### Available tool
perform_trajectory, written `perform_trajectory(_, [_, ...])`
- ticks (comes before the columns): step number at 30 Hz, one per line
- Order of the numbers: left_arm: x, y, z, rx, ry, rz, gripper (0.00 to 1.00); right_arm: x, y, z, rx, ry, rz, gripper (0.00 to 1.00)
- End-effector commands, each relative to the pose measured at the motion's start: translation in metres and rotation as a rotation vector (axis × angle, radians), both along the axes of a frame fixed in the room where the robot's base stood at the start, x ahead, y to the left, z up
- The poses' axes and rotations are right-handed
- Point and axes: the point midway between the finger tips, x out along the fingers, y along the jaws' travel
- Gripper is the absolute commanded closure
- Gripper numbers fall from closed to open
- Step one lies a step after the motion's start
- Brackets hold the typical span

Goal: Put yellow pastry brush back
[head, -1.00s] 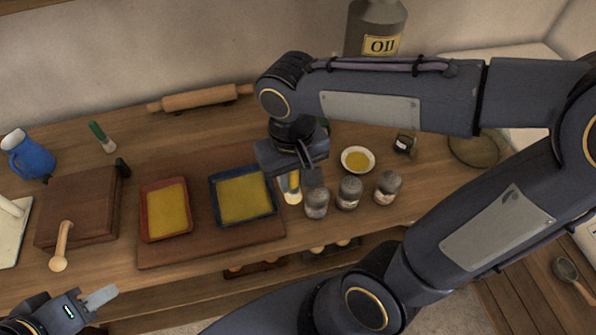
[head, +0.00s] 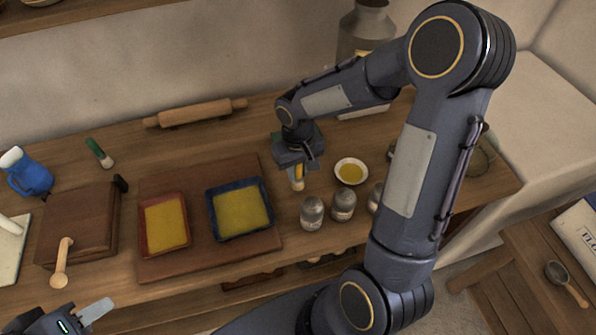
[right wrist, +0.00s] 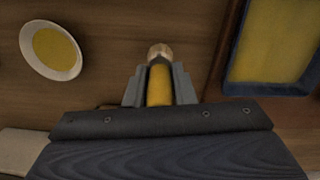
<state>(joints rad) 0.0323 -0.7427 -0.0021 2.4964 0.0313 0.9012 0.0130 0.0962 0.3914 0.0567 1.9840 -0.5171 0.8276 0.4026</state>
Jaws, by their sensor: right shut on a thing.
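The yellow pastry brush (head: 298,178) is in my right gripper (head: 299,168), which is shut on its yellow handle. The brush points down, with its pale bristle end lowest, over the table between the blue tray and the small white bowl. In the right wrist view the yellow handle (right wrist: 159,86) sits between the two fingers of my right gripper (right wrist: 159,88), with the pale tip beyond them. I cannot tell whether the tip touches the table. My left gripper (head: 85,316) is at the bottom left, away from the brush; its jaw opening is unclear.
A white bowl of yellow liquid (head: 350,172) stands right of the brush. Shakers (head: 312,212) stand in front. Red (head: 164,224) and blue (head: 240,208) trays lie on a board. A green-handled brush (head: 99,153) lies at the back left, near a blue jug (head: 28,174). A rolling pin (head: 196,113) lies behind.

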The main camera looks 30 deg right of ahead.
Motion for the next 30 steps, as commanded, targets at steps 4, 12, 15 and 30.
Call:
perform_trajectory(4, [0.000,0.000,0.000,0.000,0.000,0.000,0.64,-0.001,0.000,-0.013,0.000,0.001,-0.001,1.00])
perform_trajectory(12, [0.000,0.000,-0.001,0.000,0.000,0.000,0.64,0.000,0.000,-0.014,0.000,-0.001,-0.001,1.00])
perform_trajectory(15, [0.000,0.000,-0.005,0.000,0.000,0.000,0.64,0.000,0.000,-0.018,0.000,-0.001,-0.001,1.00])
perform_trajectory(30, [0.000,0.000,0.001,0.000,0.000,0.000,0.64,0.000,0.000,-0.012,0.001,-0.001,-0.001,0.55])
